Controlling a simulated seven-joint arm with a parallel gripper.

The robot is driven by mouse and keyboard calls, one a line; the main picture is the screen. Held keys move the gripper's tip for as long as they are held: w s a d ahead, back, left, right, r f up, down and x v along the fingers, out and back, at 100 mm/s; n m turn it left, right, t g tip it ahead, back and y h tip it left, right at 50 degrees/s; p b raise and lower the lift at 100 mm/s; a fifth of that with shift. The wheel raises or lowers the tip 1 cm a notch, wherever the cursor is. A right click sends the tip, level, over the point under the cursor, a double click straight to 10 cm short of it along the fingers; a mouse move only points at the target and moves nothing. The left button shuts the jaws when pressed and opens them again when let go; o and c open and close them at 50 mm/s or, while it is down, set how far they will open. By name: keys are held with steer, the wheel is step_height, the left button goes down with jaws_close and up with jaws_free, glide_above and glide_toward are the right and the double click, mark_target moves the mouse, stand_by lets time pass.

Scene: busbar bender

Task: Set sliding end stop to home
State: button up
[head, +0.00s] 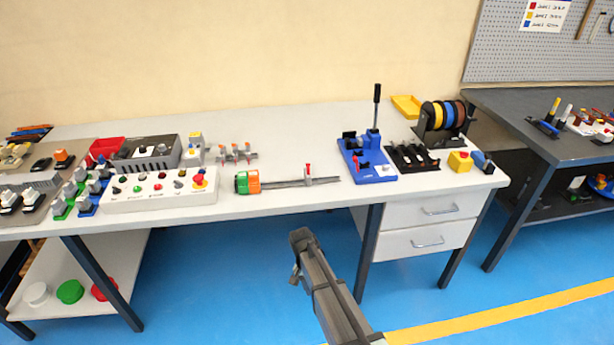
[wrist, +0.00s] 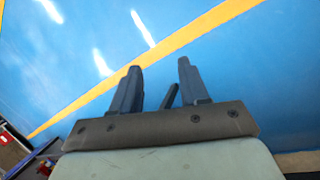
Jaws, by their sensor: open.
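A grey rail (head: 283,184) with a green and orange block (head: 247,182) at its left end lies near the front edge of the white bench. A small sliding stop with a red knob (head: 308,169) sits on the rail, right of its middle and apart from the block. No home mark can be made out. My gripper (wrist: 158,75) is open and empty in the wrist view, with blue floor beyond its fingers. In the head view my arm is in front of the bench, below the rail and apart from it.
A blue bender with an upright black lever (head: 376,105) stands right of the rail. A white control panel (head: 160,190) is to the left, and small orange-topped parts (head: 237,153) lie behind.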

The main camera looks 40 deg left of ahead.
steer(key=s+a+r+n+t+y, duration=0.1)
steer(key=s+a+r, duration=0.3)
steer(key=a+r, duration=0.8)
steer(key=s+a+r+n+t, duration=0.1)
steer(key=s+a+r, duration=0.4)
steer(key=a+r, duration=0.75)
steer(key=w+a+r+y, duration=0.1)
steer(key=w+a+r, duration=0.25)
steer(key=a, duration=0.45)
steer(key=shift+n+g+y, duration=0.3)
steer(key=shift+n, duration=0.2)
steer(key=w+r, duration=0.1)
steer(key=w, duration=0.1)
steer(key=w+d+r, duration=0.1)
steer(key=w, duration=0.1)
steer(key=w+d+r, duration=0.1)
steer(key=w, duration=0.1)
steer(key=shift+w+r, duration=0.1)
steer(key=shift+w, duration=0.05)
step_height(320, 180, up, 9)
steer(key=n+y, duration=0.1)
steer(key=n, duration=0.1)
glide_above(308, 177)
steer(key=w+a, duration=0.3)
steer(key=shift+g, duration=0.3)
steer(key=f, duration=1.4)
steer(key=shift+s+d+f, duration=0.1)
steer(key=shift+d, duration=0.2)
steer(key=shift+c, duration=0.4)
